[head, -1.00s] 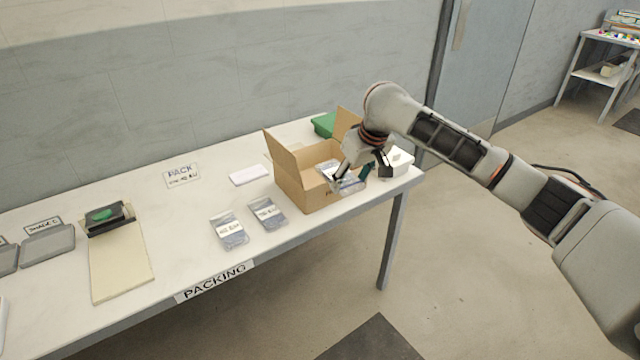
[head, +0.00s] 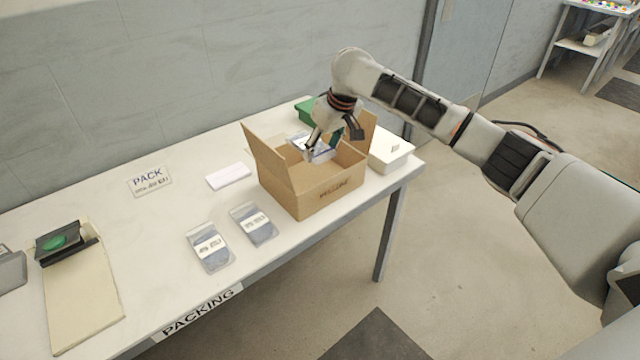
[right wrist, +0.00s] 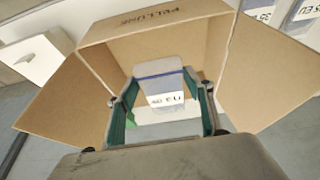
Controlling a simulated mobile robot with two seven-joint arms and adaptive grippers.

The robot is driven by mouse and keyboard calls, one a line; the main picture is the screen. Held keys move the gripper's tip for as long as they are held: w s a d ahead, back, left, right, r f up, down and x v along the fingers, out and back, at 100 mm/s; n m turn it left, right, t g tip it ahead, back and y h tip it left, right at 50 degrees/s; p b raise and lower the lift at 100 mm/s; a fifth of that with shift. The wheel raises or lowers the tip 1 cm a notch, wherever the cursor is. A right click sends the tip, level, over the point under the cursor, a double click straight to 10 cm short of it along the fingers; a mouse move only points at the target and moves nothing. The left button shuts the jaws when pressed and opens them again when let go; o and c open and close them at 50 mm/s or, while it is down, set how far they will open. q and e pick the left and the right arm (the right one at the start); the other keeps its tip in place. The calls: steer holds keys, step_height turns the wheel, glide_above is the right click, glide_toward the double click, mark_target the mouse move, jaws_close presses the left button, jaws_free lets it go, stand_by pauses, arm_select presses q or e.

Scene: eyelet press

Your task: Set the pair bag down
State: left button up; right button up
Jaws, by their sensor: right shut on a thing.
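The pair bag (head: 320,152) is a clear pouch with a white label. My right gripper (head: 332,145) is shut on it, and it hangs over the back part of the open cardboard box (head: 318,196). In the right wrist view the bag (right wrist: 160,88) shows between the two fingers (right wrist: 165,118), with a blue line across its top, in front of the box's brown walls (right wrist: 190,50). Whether it touches the box floor cannot be told. Two similar bags, one left (head: 210,248) and one right (head: 254,224), lie flat on the white table (head: 150,225). My left gripper is out of view.
The box's flaps stand open. A white box (head: 390,155) is right of it and a green one (head: 306,110) behind. A white block (head: 228,176), a PACK card (head: 150,181) and a board (head: 82,300) with a dark stamp-like tool (head: 66,243) are to the left.

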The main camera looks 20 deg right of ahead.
mark_target(322, 164)
step_height(322, 164, down, 6)
steer(key=shift+r+b, duration=0.1)
steer(key=shift+b, duration=0.55)
steer(key=shift+w+f, duration=0.1)
steer(key=shift+f, duration=0.25)
step_height(322, 164, down, 6)
steer(key=shift+r+b, duration=0.1)
steer(key=shift+b, duration=0.9)
steer(key=shift+r, duration=0.1)
steer(key=o, duration=1.1)
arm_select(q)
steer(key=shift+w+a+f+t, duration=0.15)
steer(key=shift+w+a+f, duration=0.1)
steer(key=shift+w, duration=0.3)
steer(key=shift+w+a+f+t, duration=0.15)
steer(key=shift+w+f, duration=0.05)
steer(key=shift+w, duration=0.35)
arm_select(e)
steer(key=shift+o, duration=0.4)
